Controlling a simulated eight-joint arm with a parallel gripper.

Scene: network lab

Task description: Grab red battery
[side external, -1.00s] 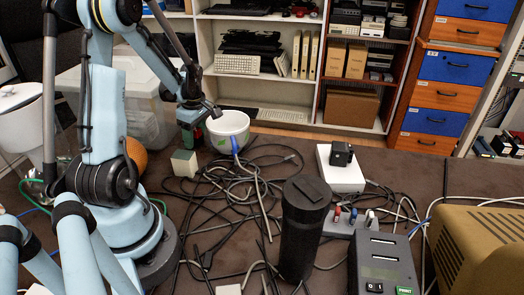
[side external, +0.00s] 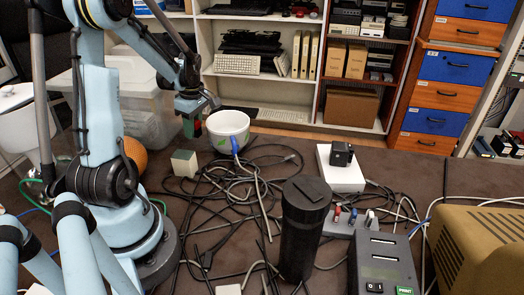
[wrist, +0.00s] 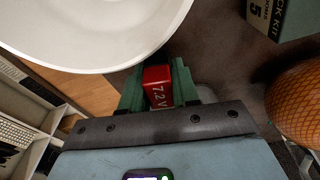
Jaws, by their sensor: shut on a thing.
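The red battery, marked "7.2 V", shows in the wrist view (wrist: 157,86) between the green fingers of my gripper (wrist: 158,90). The fingers are shut on it, one on each side. In the side external view my gripper (side external: 192,127) hangs just left of the white bowl, near the back edge of the table. The battery is mostly hidden there by the gripper.
The white bowl (side external: 228,128) is close beside my gripper; it fills the top left of the wrist view (wrist: 95,25). A small box (side external: 184,163) and an orange ball (side external: 135,155) stand nearby. Tangled cables (side external: 235,185) and a black cylinder (side external: 302,235) cover mid-table.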

